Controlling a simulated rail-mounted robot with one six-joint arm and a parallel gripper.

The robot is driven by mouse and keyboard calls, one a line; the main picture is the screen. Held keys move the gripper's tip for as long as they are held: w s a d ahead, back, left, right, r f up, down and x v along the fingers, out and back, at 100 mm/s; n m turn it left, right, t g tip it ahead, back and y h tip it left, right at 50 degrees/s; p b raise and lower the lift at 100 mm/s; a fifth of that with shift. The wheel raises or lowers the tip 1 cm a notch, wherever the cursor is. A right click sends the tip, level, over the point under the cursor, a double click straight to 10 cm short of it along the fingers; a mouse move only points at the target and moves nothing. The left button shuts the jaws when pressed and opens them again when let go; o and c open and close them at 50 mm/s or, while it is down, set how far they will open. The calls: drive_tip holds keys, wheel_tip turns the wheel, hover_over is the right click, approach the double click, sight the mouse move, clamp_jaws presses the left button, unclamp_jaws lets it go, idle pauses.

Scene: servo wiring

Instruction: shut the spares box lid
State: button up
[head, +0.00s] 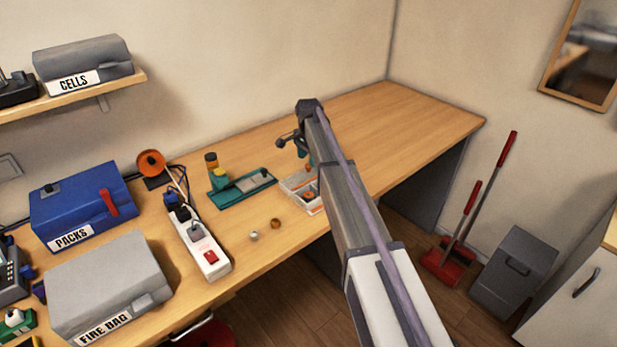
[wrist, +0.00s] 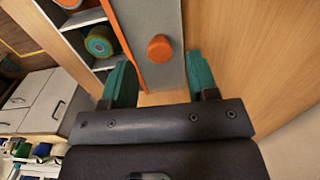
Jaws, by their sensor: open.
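The spares box (head: 291,187) is a small pale tray at the front edge of the bench, partly hidden by my arm. In the wrist view its open compartments (wrist: 84,18) show at upper left, one holding a round green and yellow piece (wrist: 99,42). A grey lid panel (wrist: 146,15) with an orange edge lies beside them, leaving those compartments uncovered. It carries an orange knob (wrist: 160,48). My gripper (wrist: 160,76) is open and empty, its teal fingers on either side of the knob's line, apart from it. In the head view my gripper (head: 304,148) is above the box, mostly hidden.
A green tray-like fixture (head: 240,188) stands left of the box. Two small round parts (head: 275,223) lie near the front edge. A white power strip (head: 206,250), a blue case (head: 82,205) and a grey case (head: 105,280) are farther left. The bench at right is clear.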

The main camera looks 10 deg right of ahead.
sight(310, 170)
wheel_tip(310, 170, down, 4)
drive_tip(key=shift+r+b, duration=0.1)
drive_tip(key=shift+b, duration=0.9)
drive_tip(key=shift+r, duration=0.1)
clamp_jaws()
drive_tip(key=shift+s, duration=0.1)
